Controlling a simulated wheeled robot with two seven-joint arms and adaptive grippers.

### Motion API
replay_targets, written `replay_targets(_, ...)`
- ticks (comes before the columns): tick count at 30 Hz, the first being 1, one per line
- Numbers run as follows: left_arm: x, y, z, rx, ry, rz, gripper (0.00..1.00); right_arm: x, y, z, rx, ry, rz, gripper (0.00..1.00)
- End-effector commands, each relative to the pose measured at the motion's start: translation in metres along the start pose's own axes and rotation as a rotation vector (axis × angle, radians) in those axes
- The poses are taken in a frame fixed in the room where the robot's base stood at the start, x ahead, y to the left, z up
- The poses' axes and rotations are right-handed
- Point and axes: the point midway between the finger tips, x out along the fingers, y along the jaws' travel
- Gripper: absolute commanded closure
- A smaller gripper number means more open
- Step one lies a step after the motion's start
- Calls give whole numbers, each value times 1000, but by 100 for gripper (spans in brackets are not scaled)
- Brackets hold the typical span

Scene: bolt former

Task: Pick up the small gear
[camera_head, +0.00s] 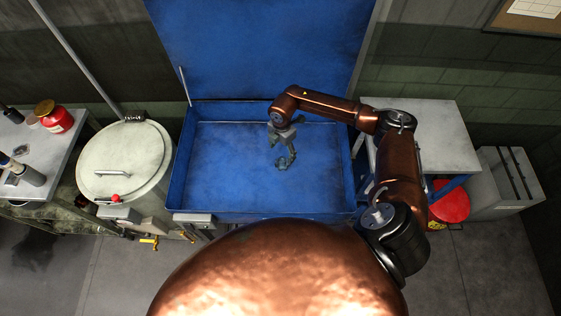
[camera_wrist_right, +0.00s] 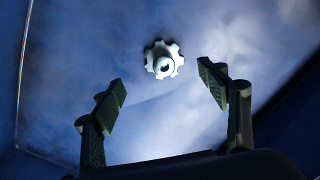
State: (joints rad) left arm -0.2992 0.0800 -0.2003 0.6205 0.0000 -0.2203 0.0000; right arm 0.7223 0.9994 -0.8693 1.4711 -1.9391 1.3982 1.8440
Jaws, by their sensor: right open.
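The small gear (camera_wrist_right: 163,59) is a pale, toothed ring with a raised round hub and a dark centre. In the right wrist view it lies on the blue floor of the tub, ahead of the fingertips and roughly between them, touching neither finger. My right gripper (camera_wrist_right: 163,88) is open and empty. In the head view my right gripper (camera_head: 285,160) hangs inside the blue tub (camera_head: 220,160), right of its middle. The gear cannot be made out there. My left gripper is not in view.
The tub has raised walls and an upright blue lid (camera_head: 255,45) behind. A round lidded drum (camera_head: 125,160) stands at left. A grey table (camera_head: 430,135) and a red can (camera_head: 448,203) stand at right. The tub floor around my right gripper looks clear.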

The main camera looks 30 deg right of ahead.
Motion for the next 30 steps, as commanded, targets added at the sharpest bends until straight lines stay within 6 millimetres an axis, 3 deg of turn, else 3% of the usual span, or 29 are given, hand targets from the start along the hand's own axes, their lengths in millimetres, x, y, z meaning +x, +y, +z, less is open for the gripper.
replay_targets(8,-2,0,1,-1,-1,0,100,23,-1,-2,-1,1,-1,32)
replay_targets(18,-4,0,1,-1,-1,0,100,67,-4,-2,-1,1,0,32)
replay_targets(24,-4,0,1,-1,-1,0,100,68,-4,-1,-1,0,1,32)
replay_targets(30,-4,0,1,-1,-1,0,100,68,-4,-1,-1,0,1,45)
